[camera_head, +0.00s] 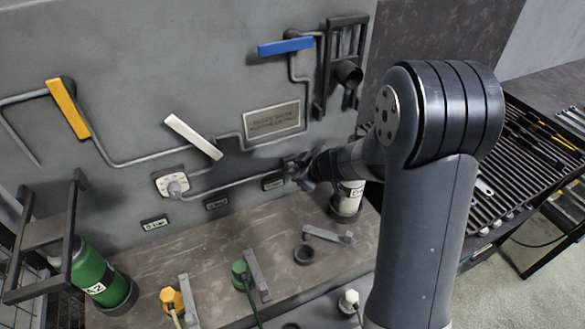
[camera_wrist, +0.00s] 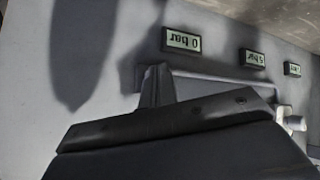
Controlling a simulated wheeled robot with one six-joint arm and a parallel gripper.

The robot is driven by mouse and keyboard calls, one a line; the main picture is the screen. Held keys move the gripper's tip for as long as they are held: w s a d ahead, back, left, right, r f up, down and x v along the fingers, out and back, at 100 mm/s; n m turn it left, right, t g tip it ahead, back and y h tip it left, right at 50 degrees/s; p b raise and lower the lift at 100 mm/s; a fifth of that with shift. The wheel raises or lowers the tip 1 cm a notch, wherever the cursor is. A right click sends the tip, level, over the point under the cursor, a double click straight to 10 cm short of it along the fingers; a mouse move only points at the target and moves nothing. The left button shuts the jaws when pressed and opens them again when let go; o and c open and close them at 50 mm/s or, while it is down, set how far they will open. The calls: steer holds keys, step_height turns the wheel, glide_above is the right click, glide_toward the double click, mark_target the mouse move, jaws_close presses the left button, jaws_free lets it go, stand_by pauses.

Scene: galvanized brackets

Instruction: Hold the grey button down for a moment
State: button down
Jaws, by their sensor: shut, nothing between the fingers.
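I cannot make out for certain which part is the grey button. A round grey knob (camera_head: 177,188) sits on a small white wall plate (camera_head: 164,180) left of my gripper, and I cannot tell if it is the button. My gripper (camera_head: 297,166) is at the grey wall, small and dark in the head view, near the right end of a thin pipe. In the wrist view its fingers (camera_wrist: 157,86) are shut and empty, close to the wall. The wall right in front of the fingertips is hidden, so I cannot tell whether they touch anything.
Small displays (camera_head: 273,182) line the wall below the pipe. Yellow (camera_head: 68,108), white (camera_head: 193,137) and blue (camera_head: 286,47) levers are on the wall. Green (camera_head: 94,273) and white (camera_head: 347,197) bottles stand on the ledge. Plugs and brackets lie along the ledge.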

stand_by(0.4)
steer(key=shift+s+d, duration=0.35)
steer(key=shift+s, duration=0.5)
steer(key=s, duration=0.1)
steer(key=s+d, duration=0.1)
steer(key=s, duration=0.1)
steer(key=s+d, duration=0.1)
steer(key=shift+s, duration=0.3)
steer(key=shift+w+a, duration=0.1)
steer(key=shift+w, duration=0.05)
steer(key=shift+s+d+b, duration=0.25)
steer(key=shift+s+b, duration=0.25)
steer(key=shift+s, duration=0.15)
steer(key=shift+s+d+b, duration=0.3)
steer(key=shift+s+b, duration=0.25)
steer(key=shift+s, duration=0.05)
steer(key=shift+s+d+b, duration=0.25)
steer(key=shift+s+b, duration=0.25)
steer(key=shift+s, duration=0.15)
